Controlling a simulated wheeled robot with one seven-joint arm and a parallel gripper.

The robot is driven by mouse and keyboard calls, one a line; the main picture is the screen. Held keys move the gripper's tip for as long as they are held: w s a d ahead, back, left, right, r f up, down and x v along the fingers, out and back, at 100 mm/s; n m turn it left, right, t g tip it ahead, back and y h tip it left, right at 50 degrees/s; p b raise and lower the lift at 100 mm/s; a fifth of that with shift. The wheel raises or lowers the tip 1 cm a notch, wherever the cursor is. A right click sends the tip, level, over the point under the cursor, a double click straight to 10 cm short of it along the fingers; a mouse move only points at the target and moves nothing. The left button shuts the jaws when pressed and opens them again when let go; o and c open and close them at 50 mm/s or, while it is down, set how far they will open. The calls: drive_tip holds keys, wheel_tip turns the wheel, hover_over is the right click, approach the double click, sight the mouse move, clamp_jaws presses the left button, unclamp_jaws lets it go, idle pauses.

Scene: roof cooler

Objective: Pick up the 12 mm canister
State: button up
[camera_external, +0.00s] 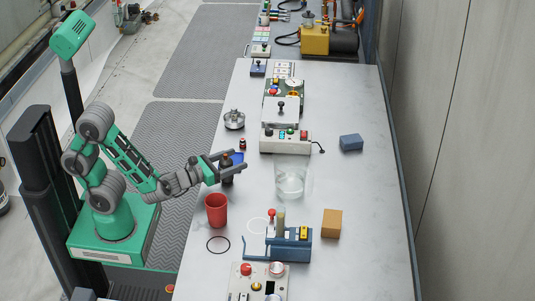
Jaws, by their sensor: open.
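My gripper (237,162) is open, with its fingers reaching to the right above the left side of the worktable. A small dark canister-like object (227,177) stands at the fingers, partly covered by them. I cannot tell whether it is between the fingers or just behind them. No size marking is readable, so I cannot confirm that it is the 12 mm canister. A blue object (237,156) shows just behind the fingers, partly hidden. A small dark red piece (242,144) stands a little farther back.
A red cup (216,210) stands in front of the gripper, and a clear container (290,182) to its right. A silver pot (234,119) and a control box (286,139) are farther back. A blue fixture (284,247) stands nearer. The table's right side (375,200) is mostly free.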

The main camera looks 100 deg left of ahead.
drive_tip(key=shift+c, duration=0.5)
clamp_jaws()
idle(0.3)
